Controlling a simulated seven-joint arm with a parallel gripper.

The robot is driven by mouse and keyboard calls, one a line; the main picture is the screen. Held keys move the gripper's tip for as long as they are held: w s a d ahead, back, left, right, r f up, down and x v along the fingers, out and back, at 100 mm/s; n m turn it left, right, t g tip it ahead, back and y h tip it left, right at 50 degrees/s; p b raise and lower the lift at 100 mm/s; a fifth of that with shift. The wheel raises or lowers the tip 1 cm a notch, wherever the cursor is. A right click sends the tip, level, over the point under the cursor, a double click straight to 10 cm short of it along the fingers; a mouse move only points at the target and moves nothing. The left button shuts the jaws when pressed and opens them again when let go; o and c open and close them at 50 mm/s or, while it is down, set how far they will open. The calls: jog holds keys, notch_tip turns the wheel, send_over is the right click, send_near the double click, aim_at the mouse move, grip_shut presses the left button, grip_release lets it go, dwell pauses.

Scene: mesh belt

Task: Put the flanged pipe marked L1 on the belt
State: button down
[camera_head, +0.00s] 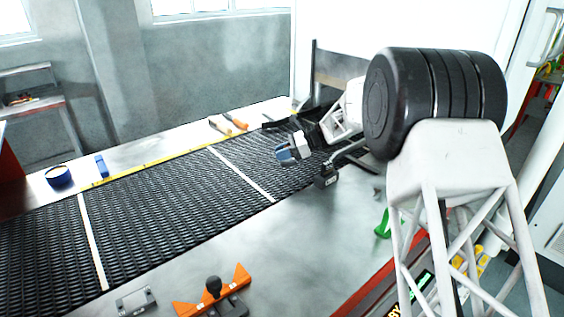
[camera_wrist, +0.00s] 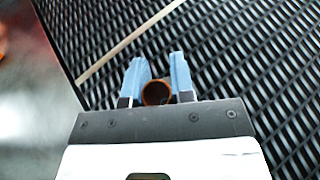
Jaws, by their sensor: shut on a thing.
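My gripper (camera_head: 286,155) has blue fingers and hangs over the far part of the black mesh belt (camera_head: 165,210) in the head view. In the wrist view my gripper (camera_wrist: 156,66) is shut on a copper-brown pipe (camera_wrist: 156,93), whose round open end shows between the fingers. No L1 mark or flange can be made out on it. The pipe cannot be made out in the head view. The mesh belt (camera_wrist: 220,50) fills most of the wrist view behind the fingers. I cannot tell whether the pipe touches the belt.
White lines cross the belt (camera_head: 240,172). Along its far ledge are a blue tape roll (camera_head: 59,176), a blue block (camera_head: 101,166) and orange-handled tools (camera_head: 236,122). On the near side are an orange bracket with a black knob (camera_head: 213,288) and a small grey plate (camera_head: 136,301).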

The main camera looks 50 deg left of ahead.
aim_at(282, 162)
dwell(0.3)
jog(key=shift+f, duration=1.7)
jog(key=shift+f, duration=0.1)
jog(key=c, duration=1)
grip_release()
jog(key=shift+f, duration=0.1)
jog(key=shift+r, duration=0.2)
jog(key=v, duration=1.2)
